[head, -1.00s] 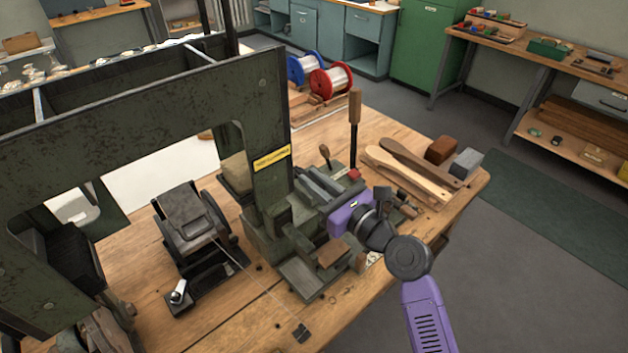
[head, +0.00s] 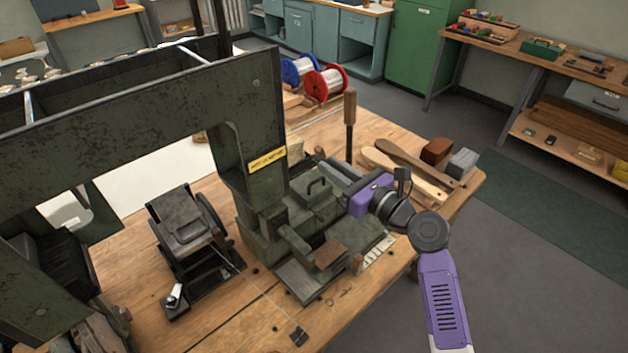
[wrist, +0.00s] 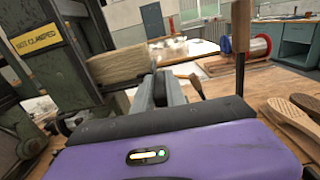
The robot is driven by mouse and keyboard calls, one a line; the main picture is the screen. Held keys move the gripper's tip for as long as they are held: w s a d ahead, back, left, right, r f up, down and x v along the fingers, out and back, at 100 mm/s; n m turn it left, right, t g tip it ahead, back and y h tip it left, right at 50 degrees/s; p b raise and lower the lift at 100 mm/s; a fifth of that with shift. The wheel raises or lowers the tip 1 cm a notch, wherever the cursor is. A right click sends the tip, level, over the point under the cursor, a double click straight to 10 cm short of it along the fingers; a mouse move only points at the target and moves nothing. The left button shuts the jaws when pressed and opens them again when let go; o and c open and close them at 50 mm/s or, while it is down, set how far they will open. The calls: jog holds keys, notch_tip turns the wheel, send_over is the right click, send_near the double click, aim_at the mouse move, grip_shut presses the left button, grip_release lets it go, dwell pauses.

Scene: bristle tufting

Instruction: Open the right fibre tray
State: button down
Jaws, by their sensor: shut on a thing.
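My gripper (head: 348,186) is at the right end of the green machine (head: 262,215) on the bench. It is shut on the right fibre tray (head: 340,172), a grey metal part that runs back from the jaws toward the machine. The grip itself is mostly hidden behind the purple gripper body in the head view. In the wrist view my gripper (wrist: 160,86) shows dark fingers against the grey tray (wrist: 177,92). A green block with a dark bar handle (head: 316,187) sits left of the gripper, apart from it.
A tall wooden-handled lever (head: 350,108) stands just behind the gripper. Red and blue spools (head: 325,82) stand behind. The floor right of the bench is clear.

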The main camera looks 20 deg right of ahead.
jog(key=w+d, duration=0.2)
jog(key=d, duration=0.5)
jog(key=shift+w+d+f, duration=0.1)
jog(key=shift+d, duration=0.05)
jog(key=c, duration=1.4)
grip_release()
jog(key=shift+o, duration=0.2)
jog(key=v, duration=0.7)
jog(key=shift+s+b, duration=0.35)
jog(key=shift+b, duration=0.1)
jog(key=shift+d, duration=0.1)
